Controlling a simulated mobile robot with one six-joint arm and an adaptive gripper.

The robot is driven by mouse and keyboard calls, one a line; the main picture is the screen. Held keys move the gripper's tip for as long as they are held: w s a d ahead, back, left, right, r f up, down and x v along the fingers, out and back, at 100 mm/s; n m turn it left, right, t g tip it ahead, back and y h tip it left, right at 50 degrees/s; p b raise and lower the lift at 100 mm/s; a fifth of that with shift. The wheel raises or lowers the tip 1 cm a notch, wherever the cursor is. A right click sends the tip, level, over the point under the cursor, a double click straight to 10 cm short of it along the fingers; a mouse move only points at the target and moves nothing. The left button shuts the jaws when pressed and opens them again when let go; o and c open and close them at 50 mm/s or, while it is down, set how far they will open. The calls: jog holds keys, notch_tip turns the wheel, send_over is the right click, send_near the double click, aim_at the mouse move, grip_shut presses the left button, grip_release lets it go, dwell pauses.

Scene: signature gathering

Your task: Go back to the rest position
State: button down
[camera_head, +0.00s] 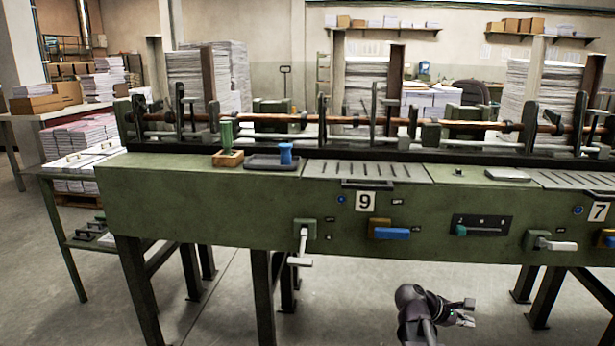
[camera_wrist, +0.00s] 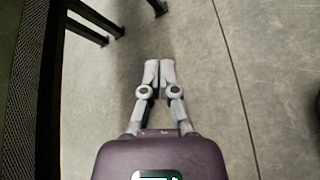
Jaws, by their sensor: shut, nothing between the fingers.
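My gripper (camera_head: 467,314) shows at the bottom of the head view, low in front of the green machine (camera_head: 200,205) and apart from it. In the wrist view my gripper (camera_wrist: 152,68) has its two fingers together over bare grey floor, with nothing between them.
A green-handled stamp (camera_head: 227,135) and a blue-knobbed piece (camera_head: 286,152) stand on the machine top. A side table (camera_head: 68,240) is at the left. Dark legs (camera_wrist: 88,32) show at upper left in the wrist view. The floor (camera_head: 370,300) around my gripper is clear.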

jog(key=s+a+f+m+y+p, duration=0.15)
jog(key=a+m+y, duration=0.25)
jog(key=a, duration=0.6)
jog(key=s+a+f+m+y, duration=0.1)
jog(key=a+f+m+y, duration=0.25)
jog(key=a, duration=0.55)
jog(key=s+a+f+m+y+p, duration=0.15)
jog(key=a+m+y, duration=0.3)
jog(key=a, duration=0.55)
notch_tip(320, 180, up, 36)
jog(key=p, duration=3.6)
jog(key=shift+w+d+n+t, duration=0.2)
jog(key=shift+w+n+t, duration=0.1)
jog(key=shift+w+n, duration=0.15)
